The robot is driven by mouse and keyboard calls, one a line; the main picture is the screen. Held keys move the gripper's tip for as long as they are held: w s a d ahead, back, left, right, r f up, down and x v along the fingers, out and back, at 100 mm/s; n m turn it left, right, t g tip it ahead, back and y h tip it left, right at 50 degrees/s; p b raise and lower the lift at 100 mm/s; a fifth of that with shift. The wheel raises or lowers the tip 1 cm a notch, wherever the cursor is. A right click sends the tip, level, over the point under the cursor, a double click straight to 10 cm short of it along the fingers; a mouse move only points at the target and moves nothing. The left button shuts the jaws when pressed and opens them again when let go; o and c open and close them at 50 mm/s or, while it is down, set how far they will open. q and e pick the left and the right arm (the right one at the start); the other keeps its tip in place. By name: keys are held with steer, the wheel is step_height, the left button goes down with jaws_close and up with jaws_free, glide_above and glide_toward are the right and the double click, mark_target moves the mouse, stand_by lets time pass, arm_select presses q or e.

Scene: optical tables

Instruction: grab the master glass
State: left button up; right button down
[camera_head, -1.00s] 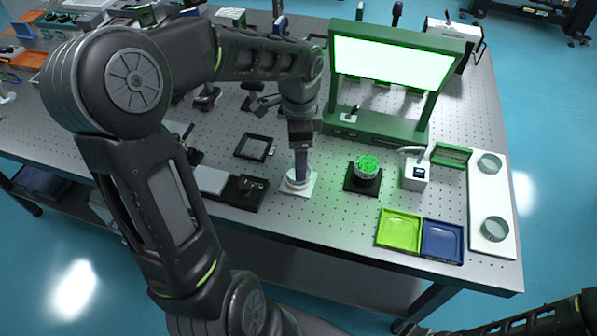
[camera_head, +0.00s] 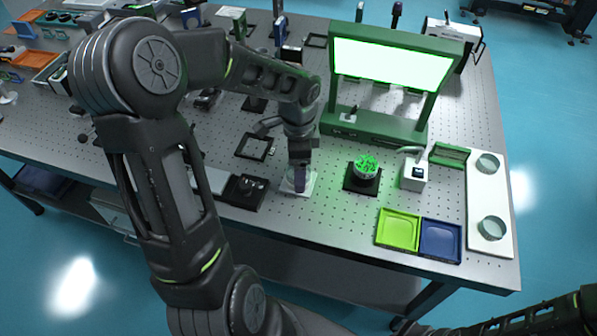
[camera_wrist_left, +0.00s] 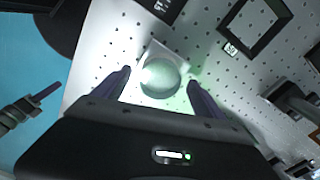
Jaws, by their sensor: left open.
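The master glass (camera_wrist_left: 160,80) is a clear round disc on a white square plate (camera_wrist_left: 172,52) in the left wrist view. In the head view the white plate (camera_head: 312,187) lies near the table's front edge, the glass mostly hidden by my gripper. My left gripper (camera_head: 299,188) points down over it. In the left wrist view its open fingers (camera_wrist_left: 160,88) stand apart on either side of the glass, with a visible gap on each side. What appears to be my right gripper (camera_wrist_left: 46,93) shows at the left edge there, its jaws unclear.
Right of the plate stand a dish of green bits (camera_head: 366,166) on a black base and a small white device (camera_head: 414,174). A green-framed light panel (camera_head: 395,62) stands behind.

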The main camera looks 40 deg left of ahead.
arm_select(q)
steer(key=shift+c, duration=0.3)
steer(key=c, duration=1.6)
steer(key=shift+o, duration=0.2)
step_height(320, 180, up, 10)
steer(key=b, duration=0.1)
